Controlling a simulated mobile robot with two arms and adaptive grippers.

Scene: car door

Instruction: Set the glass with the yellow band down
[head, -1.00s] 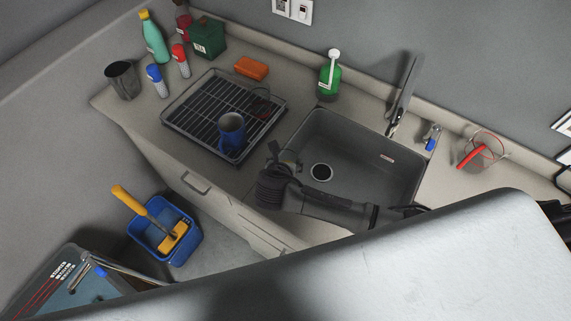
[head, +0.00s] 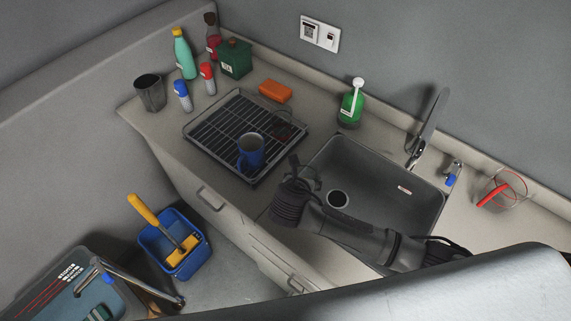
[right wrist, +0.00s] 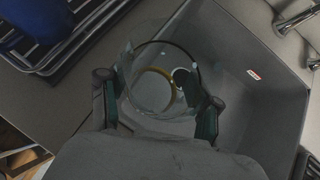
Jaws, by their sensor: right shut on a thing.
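The clear glass with the yellow band (right wrist: 157,88) is between the fingers of my right gripper (right wrist: 158,106) in the right wrist view. I look down into it, and the yellow ring shows through the glass. In the head view my right gripper (head: 305,175) is over the left part of the grey sink (head: 385,205), near the dish rack (head: 195,134). The glass is hard to make out there. I cannot tell how high above the sink it is. My left gripper is not in view.
A blue mug (head: 251,152) stands on the rack's front part, close to my right gripper. The faucet (head: 428,130) and a green soap bottle (head: 352,104) are behind the sink. A grey cup (head: 150,93) stands far left.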

